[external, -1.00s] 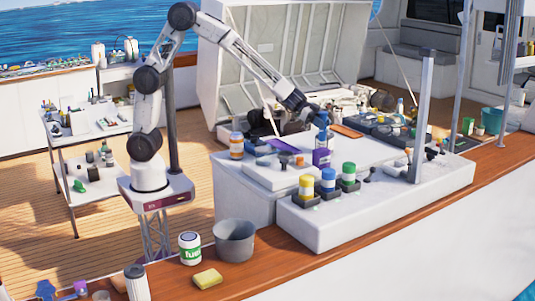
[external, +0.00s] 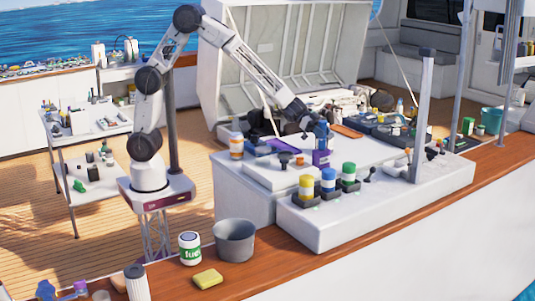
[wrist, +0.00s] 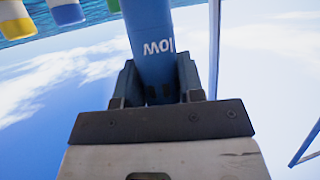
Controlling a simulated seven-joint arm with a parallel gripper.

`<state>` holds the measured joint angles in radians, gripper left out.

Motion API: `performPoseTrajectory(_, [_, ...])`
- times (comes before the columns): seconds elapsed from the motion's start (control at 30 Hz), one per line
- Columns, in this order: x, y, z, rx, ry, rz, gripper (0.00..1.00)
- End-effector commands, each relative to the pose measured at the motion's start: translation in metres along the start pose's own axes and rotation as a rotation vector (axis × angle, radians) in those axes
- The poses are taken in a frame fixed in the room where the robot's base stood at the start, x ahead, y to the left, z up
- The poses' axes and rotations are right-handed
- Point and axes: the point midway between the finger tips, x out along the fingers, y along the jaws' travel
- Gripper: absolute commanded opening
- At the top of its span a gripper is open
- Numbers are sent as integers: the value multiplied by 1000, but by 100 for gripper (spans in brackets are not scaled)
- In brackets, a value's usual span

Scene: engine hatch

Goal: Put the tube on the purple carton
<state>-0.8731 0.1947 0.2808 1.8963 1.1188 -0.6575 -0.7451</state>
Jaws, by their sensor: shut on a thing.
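The tube (wrist: 155,45) is blue with white lettering. In the wrist view it stands between the fingers of my gripper (wrist: 157,85), which is shut on it. The carton stands on the white hatch top. My gripper (external: 317,128) is small and partly merged with the tube there. The carton is not visible in the wrist view.
An orange-and-white bottle (external: 236,146) stands left on the hatch top. Yellow, blue and green bottles (external: 328,180) stand in front of the carton. An open white lid (external: 280,55) rises behind. A grey bucket (external: 233,240) and yellow sponge (external: 207,278) sit on the wooden ledge.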

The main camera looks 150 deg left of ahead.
Motion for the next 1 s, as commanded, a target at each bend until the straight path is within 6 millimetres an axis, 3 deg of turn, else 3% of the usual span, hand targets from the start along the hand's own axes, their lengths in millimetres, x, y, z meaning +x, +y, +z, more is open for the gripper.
performPoseTrajectory(0.27, [1,0,2,0,1,0,5])
performPoseTrajectory(0.3, [1,0,2,0,0,0,42])
performPoseTrajectory(0.43, [1,0,2,0,0,0,61])
performPoseTrajectory(0.83, [0,0,-1,0,0,0,61])
performPoseTrajectory(1.0, [-10,0,0,-1,0,-1,61])
